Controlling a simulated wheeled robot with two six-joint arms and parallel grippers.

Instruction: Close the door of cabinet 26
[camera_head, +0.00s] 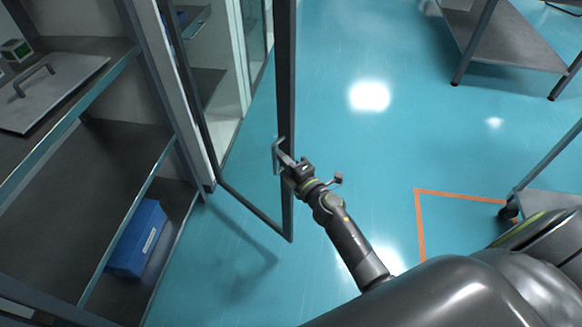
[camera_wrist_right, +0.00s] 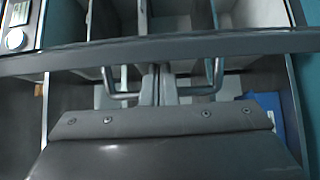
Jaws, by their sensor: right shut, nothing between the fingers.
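The cabinet (camera_head: 125,155) at the left stands open, its shelves exposed. Its glass door (camera_head: 286,110) with a dark frame is swung out over the floor; no number is readable. My right gripper (camera_head: 281,155) is shut and empty, at the free edge of the door on its right side. In the right wrist view the door's frame (camera_wrist_right: 230,44) runs across the picture just beyond the right gripper (camera_wrist_right: 157,84). I cannot tell whether they touch. My left gripper is not in view.
A blue box (camera_head: 138,238) lies on a lower shelf, and a grey plate with a handle (camera_head: 48,90) on an upper one. A grey table (camera_head: 505,40) stands at the back right. The turquoise floor between is clear, with an orange line (camera_head: 419,225).

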